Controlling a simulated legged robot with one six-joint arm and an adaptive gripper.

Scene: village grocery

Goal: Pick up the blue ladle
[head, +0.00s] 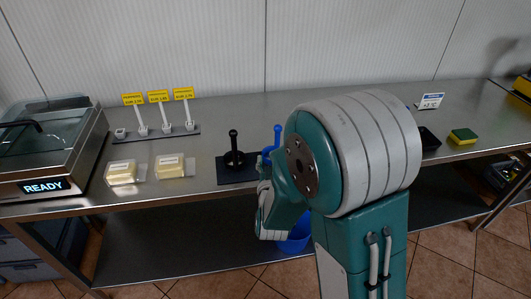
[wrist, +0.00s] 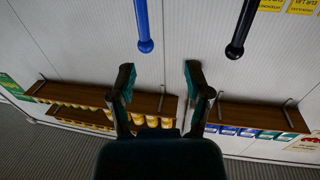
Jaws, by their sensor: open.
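The blue ladle (head: 277,136) stands with its handle upright on the steel counter, and my arm hides part of it in the head view. In the wrist view the blue handle (wrist: 142,25) hangs down from the top edge, its rounded end just beyond the fingertips and between them, nearer the left one. My gripper (wrist: 158,72) is open and empty, with no finger seen touching the handle. In the head view my arm hides the gripper. A black ladle (head: 234,148) stands left of the blue one; its handle (wrist: 242,25) is right of my fingers in the wrist view.
The counter (head: 215,120) holds a glass-lidded case (head: 45,145), two pale packs (head: 170,166), a rack with yellow price tags (head: 158,97), a black tray (head: 429,139) and a sponge (head: 463,136). A blue bucket (head: 297,238) is below the counter.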

